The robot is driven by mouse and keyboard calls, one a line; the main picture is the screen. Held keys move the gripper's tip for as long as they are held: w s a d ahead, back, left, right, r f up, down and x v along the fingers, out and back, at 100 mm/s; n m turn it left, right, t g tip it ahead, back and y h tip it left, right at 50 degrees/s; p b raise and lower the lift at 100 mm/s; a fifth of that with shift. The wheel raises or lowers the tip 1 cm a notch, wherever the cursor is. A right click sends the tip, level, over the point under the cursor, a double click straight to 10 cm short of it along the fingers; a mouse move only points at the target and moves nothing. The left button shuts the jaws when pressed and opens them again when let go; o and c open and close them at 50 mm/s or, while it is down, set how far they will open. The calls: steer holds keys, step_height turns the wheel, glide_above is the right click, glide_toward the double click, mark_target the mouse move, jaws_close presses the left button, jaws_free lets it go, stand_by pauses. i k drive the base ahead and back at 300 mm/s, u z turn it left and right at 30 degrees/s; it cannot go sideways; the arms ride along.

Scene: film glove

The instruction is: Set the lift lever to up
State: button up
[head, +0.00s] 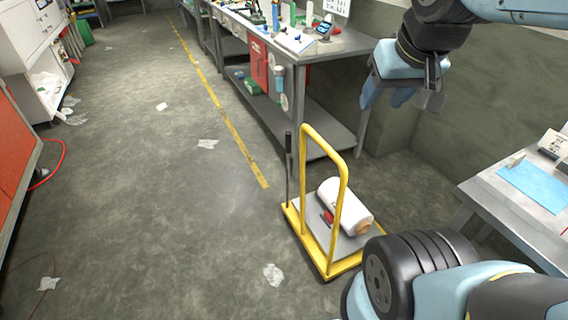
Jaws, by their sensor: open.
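A thin black lever (288,165) stands about upright at the left edge of a small yellow trolley (326,270) on the floor. I take it for the lift lever; no label on it can be read. The trolley has a tall yellow hoop handle (342,200) and a grey deck. A white film roll (345,205) and a small red and black item (327,217) lie on the deck, partly behind the handle. My gripper (401,97) is open and empty at the upper right, well above the floor and apart from the lever and trolley.
A long workbench (345,42) with tools stands behind the trolley. A grey table (515,205) with a blue sheet (535,185) is at right. A red cabinet (15,150) and red hose (58,160) are at left. The middle floor is open, with scattered scraps (207,144).

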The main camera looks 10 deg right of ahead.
mark_target(289, 134)
steer(key=k, duration=0.6)
steer(key=u, duration=0.35)
steer(key=i, duration=0.5)
steer(key=u, duration=0.55)
steer(key=i, duration=0.8)
steer(key=z, duration=0.15)
